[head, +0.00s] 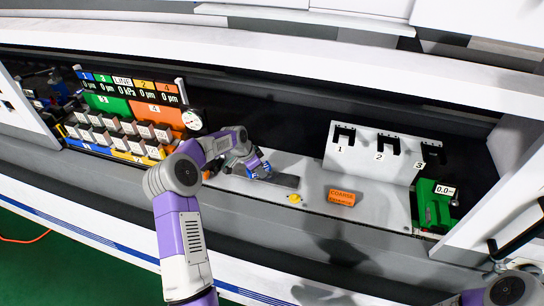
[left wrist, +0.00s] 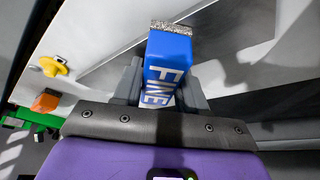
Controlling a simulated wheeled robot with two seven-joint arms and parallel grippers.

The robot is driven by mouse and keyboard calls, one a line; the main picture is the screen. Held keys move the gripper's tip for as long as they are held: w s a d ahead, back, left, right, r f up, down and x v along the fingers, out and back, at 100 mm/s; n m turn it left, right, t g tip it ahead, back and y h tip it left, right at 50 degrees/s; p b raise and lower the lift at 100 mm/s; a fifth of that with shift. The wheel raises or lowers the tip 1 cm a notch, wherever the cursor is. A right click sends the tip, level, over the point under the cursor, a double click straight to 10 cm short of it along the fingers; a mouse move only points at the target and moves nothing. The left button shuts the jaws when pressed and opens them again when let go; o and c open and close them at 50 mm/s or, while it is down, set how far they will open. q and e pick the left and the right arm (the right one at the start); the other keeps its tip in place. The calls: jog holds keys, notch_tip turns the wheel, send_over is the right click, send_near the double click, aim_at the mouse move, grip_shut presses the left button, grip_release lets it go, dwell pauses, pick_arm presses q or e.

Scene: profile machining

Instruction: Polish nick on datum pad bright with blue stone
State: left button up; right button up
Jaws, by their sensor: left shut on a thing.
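My left gripper (head: 257,168) is shut on the blue stone (head: 261,171), marked FINE in the left wrist view (left wrist: 168,72). In that view the gripper's fingers (left wrist: 165,88) stand on either side of the stone, and its speckled grey end points away from the gripper. A flat dark grey plate (head: 286,181), which may be the datum pad, lies beside the stone on the light bed. I cannot tell whether the stone touches it. No nick can be made out. My right gripper is out of view.
An orange block marked COARSE (head: 341,198) lies on the bed near a yellow knob (head: 295,199). A white slotted rack numbered 1 to 3 (head: 370,165) stands behind. A green device (head: 433,205) is at right; a gauge panel (head: 130,95) and a row of blocks are at left.

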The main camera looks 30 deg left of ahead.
aim_at(275, 176)
pick_arm(q)
jog(key=shift+d, duration=0.4)
jog(key=shift+w+d+b, duration=0.25)
jog(key=shift+d+b, duration=0.25)
jog(key=shift+d, duration=0.35)
jog(key=shift+w+d+b, duration=0.15)
jog(key=shift+d+b, duration=0.05)
jog(key=shift+d, duration=0.5)
jog(key=shift+w+d+b, duration=0.15)
jog(key=shift+d+b, duration=0.05)
jog(key=shift+d, duration=0.5)
jog(key=shift+w+d+r, duration=0.1)
jog(key=shift+r, duration=0.15)
notch_tip(275, 176, up, 2)
jog(key=shift+w+p, duration=0.1)
jog(key=shift+p, duration=0.45)
jog(key=shift+s+r+p, duration=0.2)
jog(key=shift+r+p, duration=0.25)
jog(key=shift+r, duration=0.25)
notch_tip(275, 176, up, 4)
jog(key=p, duration=0.2)
jog(key=shift+r+p, duration=0.15)
jog(key=shift+p, duration=0.2)
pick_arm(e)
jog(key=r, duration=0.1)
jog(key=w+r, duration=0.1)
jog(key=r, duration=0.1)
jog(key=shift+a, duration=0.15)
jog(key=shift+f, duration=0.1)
